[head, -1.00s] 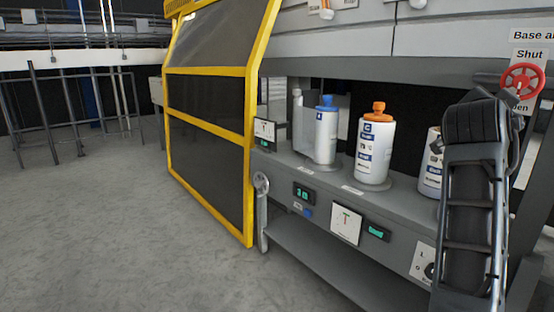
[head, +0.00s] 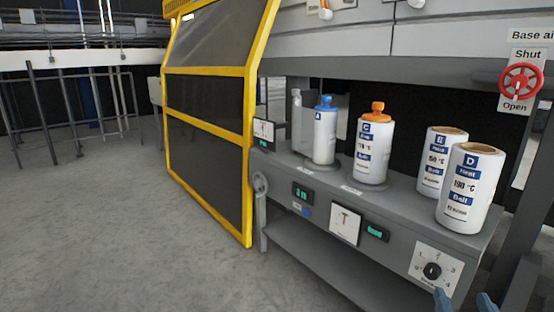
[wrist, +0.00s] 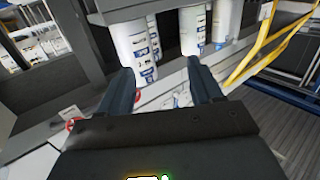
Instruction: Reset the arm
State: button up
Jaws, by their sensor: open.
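My gripper (wrist: 162,85) is open in the wrist view, its two dark fingers apart with nothing held between them. Blue tips at the bottom right of the head view (head: 465,301) look like its fingertips; the rest is out of frame. Bottle C (head: 374,150) has an orange cap and bottle A (head: 325,135) a blue cap. All stand upright on the grey bench (head: 400,205). My gripper is below and apart from bottle D.
A black dial (head: 432,271) is on the bench front near my fingertips. A red valve wheel (head: 521,80) is at upper right, between Shut and Open labels. A yellow-framed guard (head: 208,135) stands left of the bench. The floor (head: 110,230) at left is clear.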

jog(key=s+a+f+n+y, duration=0.2)
jog(key=s+a+f, duration=0.1)
jog(key=s, duration=0.7)
jog(key=s+a+f+n+y, duration=0.15)
jog(key=s+a+f, duration=0.25)
jog(key=s, duration=0.6)
jog(key=s+a+r+g+y, duration=0.1)
jog(key=s+a+r, duration=0.1)
jog(key=s, duration=0.6)
jog(key=s+a+r+g+y, duration=0.1)
jog(key=s+a+r, duration=0.15)
jog(key=s, duration=0.55)
notch_tip(320, 180, up, 25)
jog(key=p, duration=2.4)
jog(key=shift+d+f, duration=0.15)
jog(key=shift+d, duration=0.2)
jog(key=shift+w, duration=0.1)
